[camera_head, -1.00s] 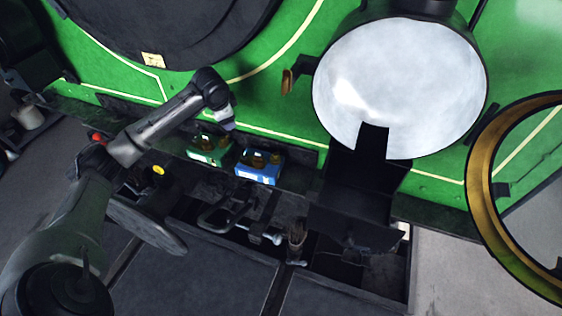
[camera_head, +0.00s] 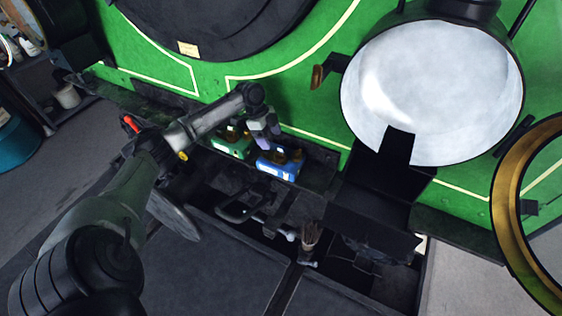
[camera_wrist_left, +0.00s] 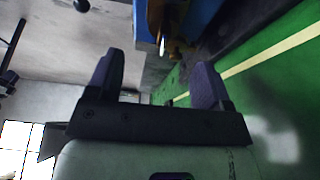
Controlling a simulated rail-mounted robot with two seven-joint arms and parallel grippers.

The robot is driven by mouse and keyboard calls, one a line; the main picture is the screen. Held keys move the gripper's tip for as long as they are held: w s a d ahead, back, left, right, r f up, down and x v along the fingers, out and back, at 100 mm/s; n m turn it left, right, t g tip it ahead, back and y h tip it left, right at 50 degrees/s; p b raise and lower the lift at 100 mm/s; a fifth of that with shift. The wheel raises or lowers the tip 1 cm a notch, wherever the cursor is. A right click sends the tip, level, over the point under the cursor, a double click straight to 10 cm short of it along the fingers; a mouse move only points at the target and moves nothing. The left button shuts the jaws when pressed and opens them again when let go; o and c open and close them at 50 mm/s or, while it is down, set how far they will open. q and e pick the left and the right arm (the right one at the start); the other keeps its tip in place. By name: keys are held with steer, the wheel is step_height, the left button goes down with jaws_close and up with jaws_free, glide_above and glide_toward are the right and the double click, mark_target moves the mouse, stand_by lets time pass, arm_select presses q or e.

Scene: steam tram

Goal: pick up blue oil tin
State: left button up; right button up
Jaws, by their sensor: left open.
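The blue oil tin (camera_head: 278,169) stands in the dark trough along the green tram side, with brass-coloured fittings on top. In the left wrist view a blue body with brass fittings, apparently this tin (camera_wrist_left: 143,25), shows at the top, beyond the fingers. My left gripper (camera_head: 267,141) hangs just above and to the left of the tin's top. Its purple-grey fingers are apart and nothing is held between them (camera_wrist_left: 158,68). Part of the tin's top is hidden behind the fingers in the head view. My right gripper is not in view.
A green tin (camera_head: 231,144) stands close to the left of the blue one. The big round lamp (camera_head: 432,95) and its dark bracket rise to the right. A brush (camera_head: 310,238) and dark tools lie in front of the trough.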

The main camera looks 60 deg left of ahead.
mark_target(279, 154)
arm_select(q)
steer(key=shift+x, duration=4.15)
steer(key=shift+w+a, duration=0.15)
steer(key=shift+w, duration=0.05)
steer(key=shift+c, duration=0.2)
jaws_close()
steer(key=shift+r, duration=0.1)
